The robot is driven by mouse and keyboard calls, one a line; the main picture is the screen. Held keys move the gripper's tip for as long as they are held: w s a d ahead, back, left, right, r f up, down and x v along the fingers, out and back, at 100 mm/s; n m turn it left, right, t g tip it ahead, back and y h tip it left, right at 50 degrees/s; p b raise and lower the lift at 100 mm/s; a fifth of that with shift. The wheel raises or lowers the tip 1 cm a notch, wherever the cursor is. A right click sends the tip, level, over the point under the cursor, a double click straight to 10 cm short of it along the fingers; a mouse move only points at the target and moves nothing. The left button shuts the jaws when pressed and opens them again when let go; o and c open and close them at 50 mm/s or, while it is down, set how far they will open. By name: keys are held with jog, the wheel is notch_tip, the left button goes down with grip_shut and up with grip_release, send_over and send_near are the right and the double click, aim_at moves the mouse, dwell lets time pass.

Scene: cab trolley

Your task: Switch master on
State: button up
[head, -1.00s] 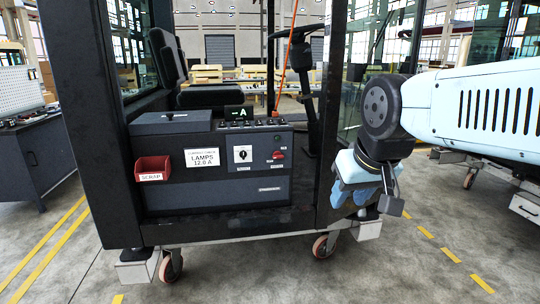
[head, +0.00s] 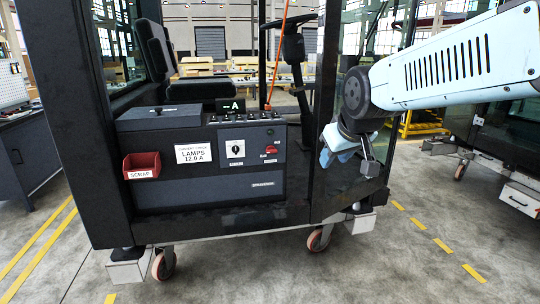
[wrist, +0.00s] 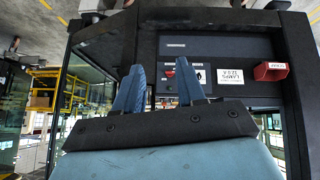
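The cab's control panel (head: 252,152) carries a black rotary switch on a white plate (head: 235,149) and a red switch (head: 270,150) to its right. Their small labels are too small to read, so I cannot tell which is the master. In the upside-down wrist view the red switch (wrist: 169,73) and the white plate (wrist: 197,76) show beyond my fingertips. My gripper (head: 326,152) is right of the panel, by the cab's right post, apart from both switches. In the wrist view its two blue fingers (wrist: 160,82) stand apart with nothing between them.
A display (head: 230,106) reading "-A" and a row of small controls (head: 245,117) top the console. A "LAMPS 12.0 A" card (head: 194,152) and a red scrap bin (head: 141,165) are to the left. A steering column (head: 300,80) stands behind. Dark posts frame the opening.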

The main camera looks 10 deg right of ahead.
aim_at(272, 153)
jog(key=w+d+f+n+t, duration=0.2)
jog(key=w+n, duration=0.1)
jog(key=w, duration=0.7)
jog(key=w+d+f+n+t, duration=0.1)
jog(key=w+d+n+t, duration=0.15)
jog(key=w, duration=0.65)
jog(key=w+d+f+n+t, duration=0.2)
jog(key=w+n, duration=0.1)
jog(key=w, duration=0.7)
jog(key=w+a+f+n+t+y, duration=0.1)
jog(key=w+a+f+n+y, duration=0.1)
jog(key=w+f+n+y, duration=0.35)
jog(key=w+a+f+n+t+y, duration=0.1)
jog(key=w+f+n+t+y, duration=0.1)
jog(key=w+f+n, duration=0.7)
jog(key=w+a, duration=0.1)
jog(key=w, duration=0.2)
jog(key=w+a+f+m, duration=0.1)
jog(key=w+a, duration=0.1)
jog(key=w, duration=0.1)
jog(key=w+a+f+m, duration=0.1)
jog(key=w+a, duration=0.1)
jog(key=w, duration=0.1)
jog(key=shift+w+a+g, duration=0.15)
jog(key=shift+a+g, duration=0.1)
jog(key=shift+c, duration=0.4)
grip_shut()
jog(key=shift+a, duration=0.2)
jog(key=shift+d, duration=0.15)
